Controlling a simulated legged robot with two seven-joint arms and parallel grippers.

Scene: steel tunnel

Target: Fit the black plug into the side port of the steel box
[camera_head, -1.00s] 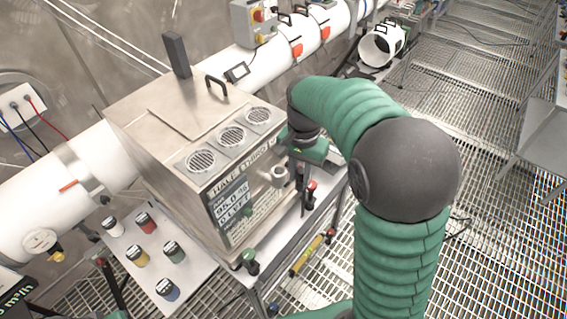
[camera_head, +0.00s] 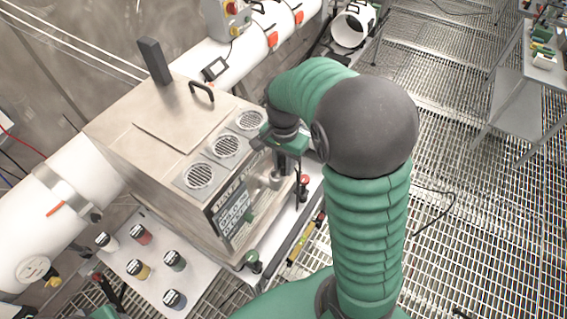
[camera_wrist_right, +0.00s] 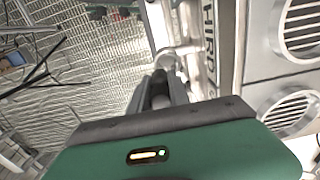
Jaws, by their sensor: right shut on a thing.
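The steel box (camera_head: 135,140) stands on a bench at left centre, with round vents on top and a display panel on its front. Its side port, a round metal collar (camera_wrist_right: 166,58), shows ahead of the fingers in the right wrist view. My right gripper (camera_wrist_right: 158,84) is shut on the black plug (camera_wrist_right: 160,92), which points toward the collar. The fingers hide part of the plug, and I cannot tell whether it touches the collar. In the head view my right gripper (camera_head: 279,165) is beside the box's right-hand face. My left gripper is not in view.
Several capped jars (camera_head: 174,261) stand on a pale plate left of the box. A green knob (camera_head: 252,260) and a red-topped knob (camera_head: 303,182) are near the bench edge. A white pipe (camera_head: 60,195) runs behind. Grated floor lies open at right.

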